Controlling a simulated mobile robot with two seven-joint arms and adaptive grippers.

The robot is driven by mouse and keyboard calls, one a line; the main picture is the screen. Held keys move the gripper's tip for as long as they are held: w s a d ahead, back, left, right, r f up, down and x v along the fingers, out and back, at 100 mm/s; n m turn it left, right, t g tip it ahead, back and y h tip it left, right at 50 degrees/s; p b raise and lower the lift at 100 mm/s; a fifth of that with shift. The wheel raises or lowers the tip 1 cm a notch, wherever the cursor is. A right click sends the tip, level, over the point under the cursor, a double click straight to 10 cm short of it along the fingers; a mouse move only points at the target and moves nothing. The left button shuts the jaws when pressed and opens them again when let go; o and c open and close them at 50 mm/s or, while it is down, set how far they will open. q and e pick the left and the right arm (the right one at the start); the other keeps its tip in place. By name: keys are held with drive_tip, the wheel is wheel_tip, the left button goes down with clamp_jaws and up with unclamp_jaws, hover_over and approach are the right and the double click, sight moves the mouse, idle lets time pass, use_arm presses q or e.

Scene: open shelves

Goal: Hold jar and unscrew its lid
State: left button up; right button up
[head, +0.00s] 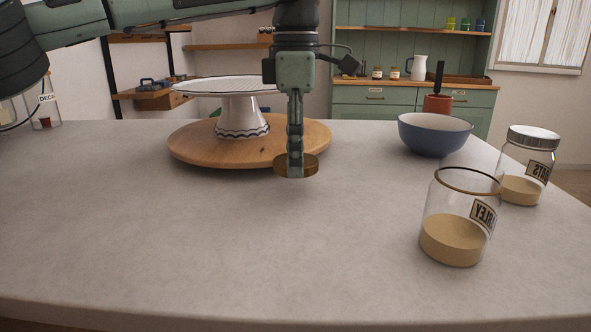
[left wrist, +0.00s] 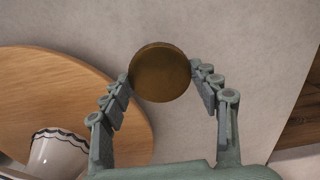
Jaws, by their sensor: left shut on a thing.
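A glass jar (head: 455,222) with a label and tan contents stands upright and open at the front right of the table in the head view. A round brown lid (head: 313,167) is held in my left gripper (head: 296,170), above the table and well left of the open jar. The left wrist view shows the same lid (left wrist: 160,73) between the two fingertips (left wrist: 160,78). A second jar (head: 522,185) with a silver lid stands behind the open jar. My right gripper is not in view.
A round wooden board (head: 190,150) carries a white cake stand (head: 240,112) beside and behind my left gripper. A blue bowl (head: 434,137) stands at the back right. Another jar (head: 42,110) is at the far left. The table's front and middle are clear.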

sight(295, 192)
use_arm(q)
drive_tip(key=shift+f, duration=1.9)
drive_tip(key=shift+f, duration=0.1)
drive_tip(key=shift+s+f, duration=0.1)
drive_tip(key=shift+f, duration=0.05)
drive_tip(key=o, duration=1.3)
drive_tip(key=shift+r, duration=0.2)
